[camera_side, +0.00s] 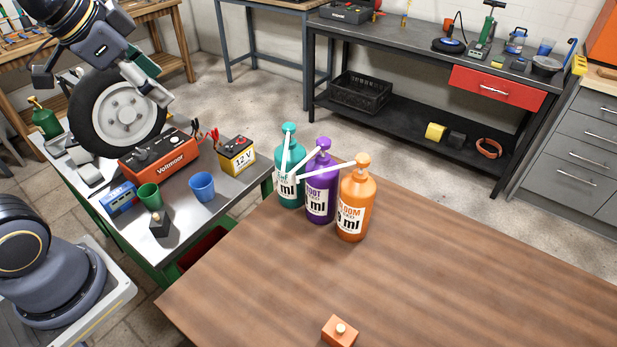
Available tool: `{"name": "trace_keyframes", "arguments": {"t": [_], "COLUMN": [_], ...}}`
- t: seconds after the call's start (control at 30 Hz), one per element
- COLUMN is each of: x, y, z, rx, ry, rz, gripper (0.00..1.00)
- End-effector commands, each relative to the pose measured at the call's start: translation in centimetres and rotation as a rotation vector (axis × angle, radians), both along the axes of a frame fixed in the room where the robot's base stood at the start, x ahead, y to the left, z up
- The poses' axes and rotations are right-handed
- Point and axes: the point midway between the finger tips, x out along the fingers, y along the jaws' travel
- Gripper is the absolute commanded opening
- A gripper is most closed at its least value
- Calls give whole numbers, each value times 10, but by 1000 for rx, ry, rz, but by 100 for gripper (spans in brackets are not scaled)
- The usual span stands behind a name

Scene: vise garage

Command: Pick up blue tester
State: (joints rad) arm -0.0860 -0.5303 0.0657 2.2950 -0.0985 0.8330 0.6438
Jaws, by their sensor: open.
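The blue tester (119,199) is a small blue box with a pale front. It sits on the metal-topped table at the left, left of the green cup (149,196) and in front of the orange-red Voltmeer box (158,154). My gripper (95,80) is at the upper left, in front of or over the wheel with the black tyre. Its fingers are spread and nothing shows between them. It appears above the tester and apart from it.
A wheel (121,112), blue cup (202,187), small black block (160,222) and 12 V battery (237,155) crowd the metal table. Teal (289,170), purple (320,185) and orange (356,205) pump bottles stand on the wooden table (430,270), mostly clear otherwise.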

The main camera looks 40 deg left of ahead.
Motion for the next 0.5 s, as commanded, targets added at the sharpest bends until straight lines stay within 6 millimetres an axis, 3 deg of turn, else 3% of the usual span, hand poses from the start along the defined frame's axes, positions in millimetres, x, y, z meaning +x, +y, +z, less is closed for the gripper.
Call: {"name": "trace_keyframes", "arguments": {"t": [0.17,0.3,0.37,0.4,0.5], "x": [51,73,71,65,39], "y": [72,163,205,233,292], "z": [-18,-61,-87,-107,-158], "rx": [57,84,84,80,49], "ry": [75,175,228,265,359], "rz": [3,57,93,124,211], "gripper": [69,69,69,69,69]}}
